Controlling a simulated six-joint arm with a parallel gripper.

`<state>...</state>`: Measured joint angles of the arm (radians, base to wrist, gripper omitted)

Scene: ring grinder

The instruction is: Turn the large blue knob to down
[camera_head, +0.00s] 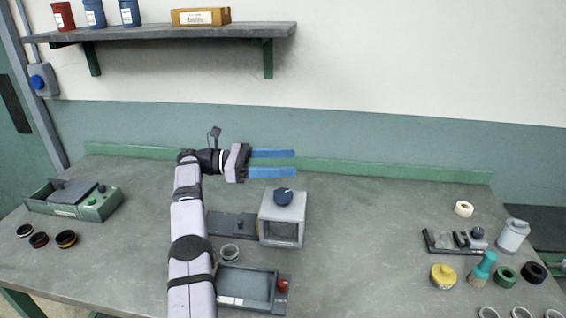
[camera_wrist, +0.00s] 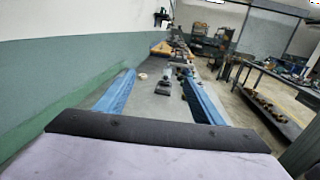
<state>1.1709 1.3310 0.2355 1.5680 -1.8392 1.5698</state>
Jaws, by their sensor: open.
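A dark blue knob (camera_head: 283,196) sits on top of a grey box-shaped housing (camera_head: 283,230) near the middle of the bench. Its pointing direction is too small to tell. A brighter blue round knob (camera_head: 37,82) is on a grey wall box at the far left. My gripper (camera_head: 294,163) is open and empty, with its two blue fingers pointing right. In the head view it appears above and behind the dark blue knob, apart from it. The wrist view shows the spread fingers (camera_wrist: 158,74) with nothing between them; I cannot make out either knob there.
A green-grey box (camera_head: 75,199) and dark rings are at left. A fixture (camera_head: 455,241), bottles and rings crowd the right. A shelf (camera_head: 170,33) hangs above.

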